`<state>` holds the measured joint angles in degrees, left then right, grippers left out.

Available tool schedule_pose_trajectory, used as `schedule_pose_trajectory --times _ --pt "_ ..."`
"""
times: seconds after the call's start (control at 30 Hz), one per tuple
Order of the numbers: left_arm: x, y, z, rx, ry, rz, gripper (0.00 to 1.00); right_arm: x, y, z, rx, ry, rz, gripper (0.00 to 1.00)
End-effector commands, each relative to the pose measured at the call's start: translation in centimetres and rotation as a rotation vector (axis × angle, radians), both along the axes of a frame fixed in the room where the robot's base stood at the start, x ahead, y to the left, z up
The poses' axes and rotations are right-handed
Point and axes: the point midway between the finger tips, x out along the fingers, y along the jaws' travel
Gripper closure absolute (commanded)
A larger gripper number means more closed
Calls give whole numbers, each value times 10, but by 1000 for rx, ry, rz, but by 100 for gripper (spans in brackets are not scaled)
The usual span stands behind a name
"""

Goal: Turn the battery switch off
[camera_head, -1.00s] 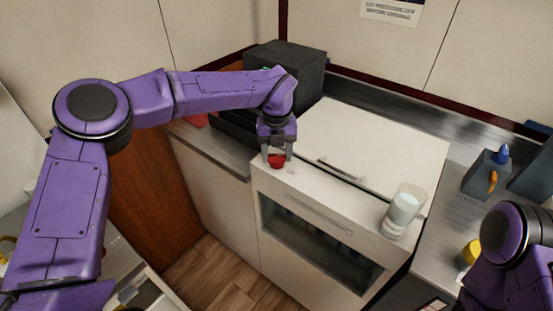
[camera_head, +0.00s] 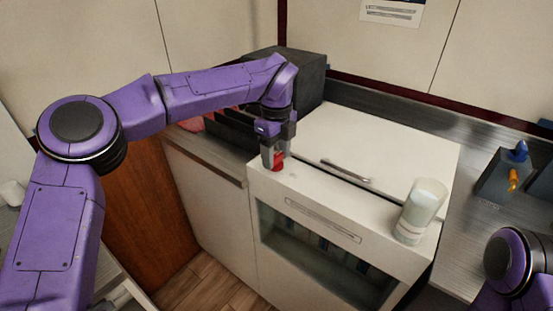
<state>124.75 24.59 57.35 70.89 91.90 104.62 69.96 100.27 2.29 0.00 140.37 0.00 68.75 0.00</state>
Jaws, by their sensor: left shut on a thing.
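A small red knob (camera_head: 278,162), which looks like the battery switch, sits on the top front edge of the white cabinet (camera_head: 262,185), near its left end. My left gripper (camera_head: 272,163) reaches down to it from above and is shut on it. The fingers cover part of the knob, so its exact angle cannot be told. Only part of my right arm shows at the lower right; its gripper is out of view.
A white cup-like cylinder (camera_head: 421,209) stands at the right end of the cabinet top. A grey box with a blue and an orange piece (camera_head: 499,178) stands on the right counter. A dark box (camera_head: 305,72) is behind my left gripper. A metal handle (camera_head: 346,172) lies on the white lid.

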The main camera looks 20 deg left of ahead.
Motion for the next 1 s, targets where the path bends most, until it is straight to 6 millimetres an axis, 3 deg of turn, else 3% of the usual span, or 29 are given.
schedule_pose_trajectory --times 0.7,0.73,0.8,1.0 --pt "1 2 0 2 -4 75 75 0 0 -8 0 0 0 57" --pt "1 2 0 3 -3 75 38 0 0 -8 0 0 0 57" --pt "1 2 0 2 -3 74 19 0 0 -8 0 0 0 57" --pt "1 1 0 1 -2 72 19 0 0 -8 0 0 0 57"
